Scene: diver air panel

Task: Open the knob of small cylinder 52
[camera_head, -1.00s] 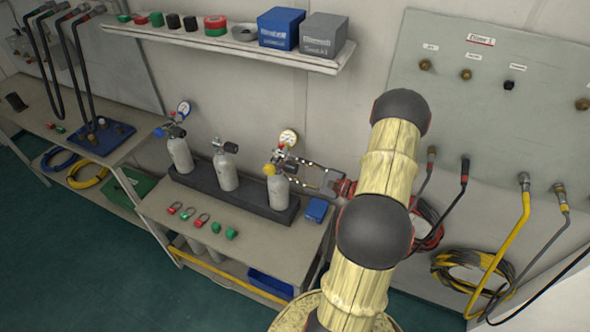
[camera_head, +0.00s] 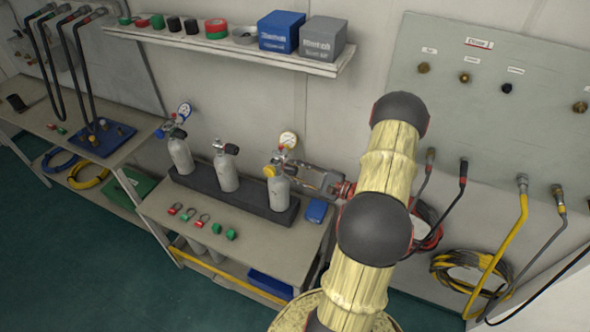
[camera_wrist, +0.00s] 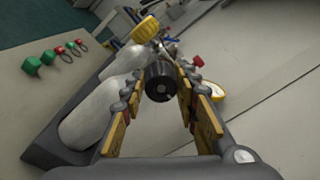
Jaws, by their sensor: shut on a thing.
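Three small white cylinders stand in a dark rack (camera_head: 240,196): a left one (camera_head: 181,155), a middle one (camera_head: 226,175) and a right one (camera_head: 278,193). No number is readable, so I cannot tell which is 52. In the wrist view my gripper (camera_wrist: 161,84) is shut on a black knob (camera_wrist: 159,82), with a finger on each side.
A blue box (camera_head: 317,210) sits right of the rack. Red and green small parts (camera_head: 188,214) lie on the bench front. A shelf (camera_head: 240,50) with boxes hangs above. A hose panel (camera_head: 480,110) is at right.

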